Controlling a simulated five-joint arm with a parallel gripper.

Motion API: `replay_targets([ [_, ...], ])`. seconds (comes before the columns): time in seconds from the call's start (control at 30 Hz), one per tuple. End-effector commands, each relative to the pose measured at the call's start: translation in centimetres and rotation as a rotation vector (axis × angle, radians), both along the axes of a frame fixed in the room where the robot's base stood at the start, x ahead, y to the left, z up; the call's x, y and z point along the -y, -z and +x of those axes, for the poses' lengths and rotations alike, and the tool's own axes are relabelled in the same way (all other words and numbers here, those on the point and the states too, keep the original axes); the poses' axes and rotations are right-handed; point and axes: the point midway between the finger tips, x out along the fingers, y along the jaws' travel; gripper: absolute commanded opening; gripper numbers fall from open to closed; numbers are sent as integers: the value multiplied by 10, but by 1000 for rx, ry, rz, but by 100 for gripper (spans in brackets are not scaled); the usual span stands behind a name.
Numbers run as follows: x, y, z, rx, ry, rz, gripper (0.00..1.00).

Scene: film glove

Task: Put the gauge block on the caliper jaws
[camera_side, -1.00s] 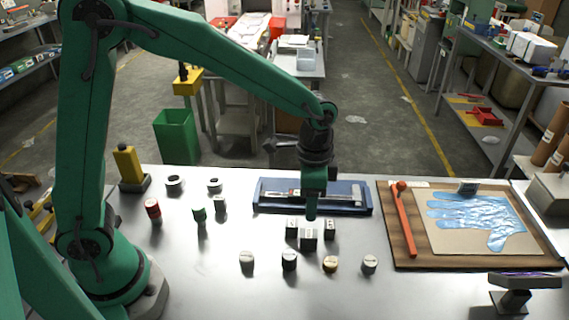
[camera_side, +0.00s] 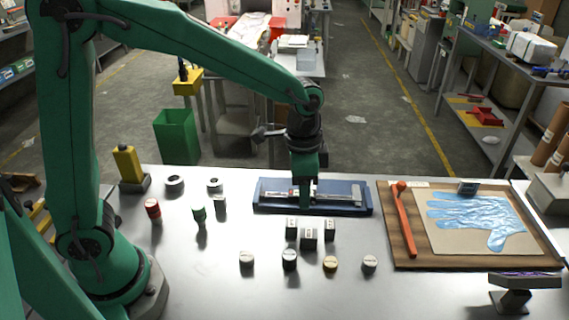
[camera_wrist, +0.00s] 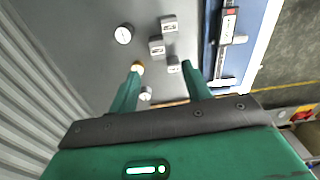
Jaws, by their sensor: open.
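Three small grey metal blocks with printed labels, the likely gauge blocks, stand close together in front of the blue tray: a left one (camera_side: 292,228), a front middle one (camera_side: 309,239) and a right one (camera_side: 329,231). The labels are too small to read. In the wrist view the blocks (camera_wrist: 157,46) lie apart from the fingers. The caliper (camera_side: 340,197) lies in the blue tray (camera_side: 263,207); part of it is hidden behind my gripper (camera_side: 305,204). My gripper is open and empty, pointing down above the tray's front side. Its two fingers (camera_wrist: 163,68) are spread in the wrist view.
Several round weights (camera_side: 289,260) stand in a row in front of the blocks. Green (camera_side: 199,214) and red (camera_side: 153,209) cylinders stand left. A wooden board (camera_side: 400,258) with a blue film glove (camera_side: 480,220) and an orange-red tool (camera_side: 404,220) lies right.

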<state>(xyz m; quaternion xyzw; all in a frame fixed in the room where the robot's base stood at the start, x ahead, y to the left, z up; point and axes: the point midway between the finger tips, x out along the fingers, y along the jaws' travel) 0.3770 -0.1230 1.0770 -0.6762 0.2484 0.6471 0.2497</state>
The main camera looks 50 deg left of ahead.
Motion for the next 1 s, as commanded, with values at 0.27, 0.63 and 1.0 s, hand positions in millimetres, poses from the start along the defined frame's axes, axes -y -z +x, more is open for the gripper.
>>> replay_targets([
  [0.27,-37,-45,-28,100,-163,-37,48],
  [0.63,-82,-86,-80,242,-401,-94,48],
  [1.0,-114,-101,-134,379,-621,-155,48],
])
